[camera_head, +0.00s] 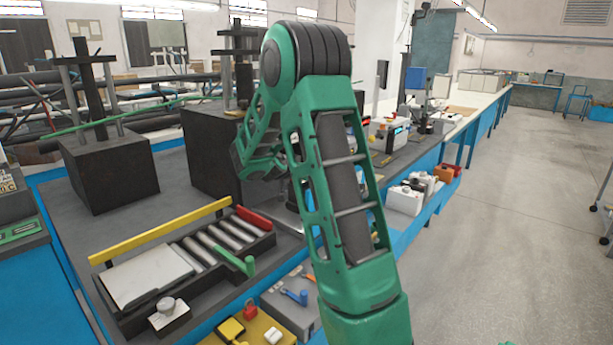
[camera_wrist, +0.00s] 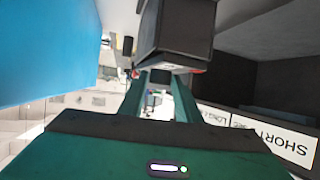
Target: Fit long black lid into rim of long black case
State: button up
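My gripper (camera_wrist: 165,80) shows in the wrist view, with two green fingers meeting a dark boxy piece (camera_wrist: 178,32) at their tips. The piece covers the fingertips and appears held between them. It may be the long black lid, but only one end shows. In the head view my green arm fills the middle, and my gripper is hidden behind it and the bench clutter. I cannot pick out the long black case with certainty. Labels in the wrist view read upside down: one says SHORT (camera_wrist: 292,143), another begins LONG (camera_wrist: 213,115).
A black tray (camera_head: 133,325) with grey rods, a pale plate, a yellow bar (camera_head: 160,231) and a red bar (camera_head: 254,218) lies at the front left. Heavy dark blocks (camera_head: 108,170) stand behind it. Small tools and yellow parts lie at the front edge. Open floor is at right.

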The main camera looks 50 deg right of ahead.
jog(key=shift+s+a+f, duration=0.1)
jog(key=shift+a+f, duration=0.2)
jog(key=shift+f, duration=0.45)
jog(key=shift+a+r, duration=0.1)
jog(key=shift+a, duration=0.1)
jog(key=v, duration=1.1)
jog(key=shift+r, duration=0.45)
jog(key=shift+s+d, duration=0.1)
jog(key=shift+s, duration=0.1)
